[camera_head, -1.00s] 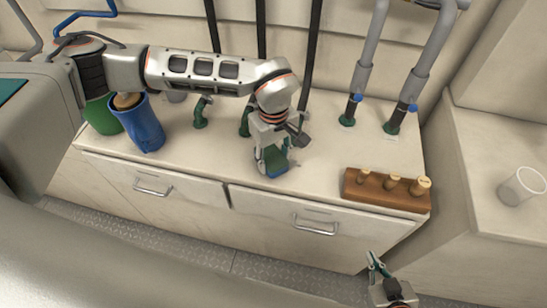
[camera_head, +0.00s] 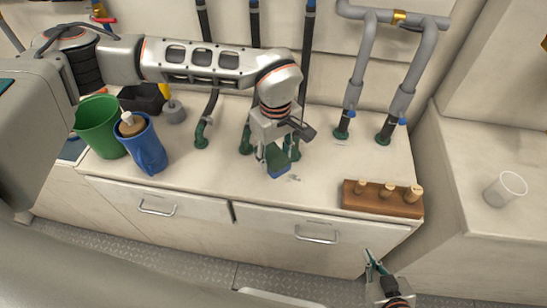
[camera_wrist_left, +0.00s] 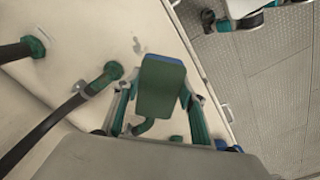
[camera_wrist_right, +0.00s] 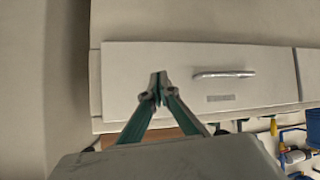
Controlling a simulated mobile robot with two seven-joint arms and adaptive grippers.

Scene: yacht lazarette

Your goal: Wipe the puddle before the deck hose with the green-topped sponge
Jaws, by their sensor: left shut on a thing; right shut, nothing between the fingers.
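My left gripper (camera_head: 274,158) is shut on the sponge (camera_head: 279,170), which has a green top and a blue underside. The sponge is over the counter, near its front edge; I cannot tell if it touches the surface. In the left wrist view the sponge (camera_wrist_left: 160,88) sits between the fingers. A small wet patch, the puddle (camera_head: 295,178), shows just right of the sponge, and also in the left wrist view (camera_wrist_left: 137,46). Black hoses with green ends, one a deck hose (camera_head: 203,132), stand behind. My right gripper (camera_head: 371,260) is shut and empty before the counter front.
A wooden block with pegs (camera_head: 383,207) stands at the counter's right front. A blue container (camera_head: 146,150) and a green bucket (camera_head: 98,130) stand at left. Grey pipes (camera_head: 357,80) rise at the back. A clear cup (camera_head: 505,189) is on the right-hand surface.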

